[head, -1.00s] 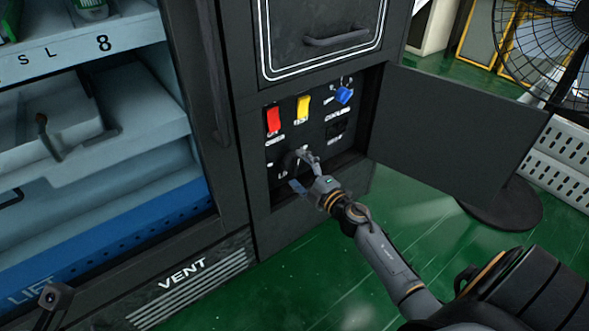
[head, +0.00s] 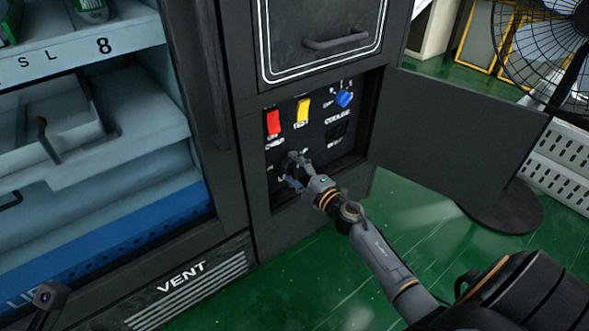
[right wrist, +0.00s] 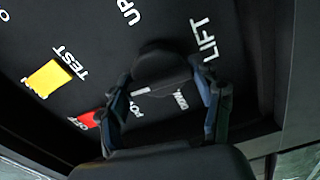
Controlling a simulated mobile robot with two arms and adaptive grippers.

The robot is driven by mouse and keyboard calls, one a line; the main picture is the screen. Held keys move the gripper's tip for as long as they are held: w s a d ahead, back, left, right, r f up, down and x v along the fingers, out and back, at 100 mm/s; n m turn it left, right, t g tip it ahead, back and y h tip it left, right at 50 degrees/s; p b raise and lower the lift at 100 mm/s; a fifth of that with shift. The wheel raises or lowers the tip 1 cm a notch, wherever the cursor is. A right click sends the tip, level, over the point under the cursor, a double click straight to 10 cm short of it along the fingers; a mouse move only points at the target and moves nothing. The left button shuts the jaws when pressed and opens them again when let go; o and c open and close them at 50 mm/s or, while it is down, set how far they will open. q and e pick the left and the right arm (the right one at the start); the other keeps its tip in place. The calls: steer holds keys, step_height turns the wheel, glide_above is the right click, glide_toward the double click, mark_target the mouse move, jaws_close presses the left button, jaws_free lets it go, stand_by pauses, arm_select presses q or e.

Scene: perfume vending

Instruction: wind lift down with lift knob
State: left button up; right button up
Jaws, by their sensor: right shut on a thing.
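The lift knob (right wrist: 160,68) is a dark round knob on the black control panel (right wrist: 55,25), beside the white word LIFT in the right wrist view. My right gripper (head: 294,170) reaches into the panel recess in the head view and hides most of the knob there. In the right wrist view its two fingers (right wrist: 166,88) stand on either side of the knob, shut on it. The lift (head: 120,240) is the blue-fronted platform low in the cabinet at left, its lettering partly cut off.
A red switch (head: 273,122), a yellow switch (head: 303,111) and a blue knob (head: 344,98) sit above my right gripper. The open panel door (head: 455,130) stands to the right of my forearm. A fan (head: 550,50) stands beyond it. Green floor lies below.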

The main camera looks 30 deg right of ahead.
steer(key=shift+n, duration=0.6)
steer(key=o, duration=1.2)
steer(key=shift+c, duration=0.2)
steer(key=s+d, duration=0.1)
steer(key=s, duration=1.1)
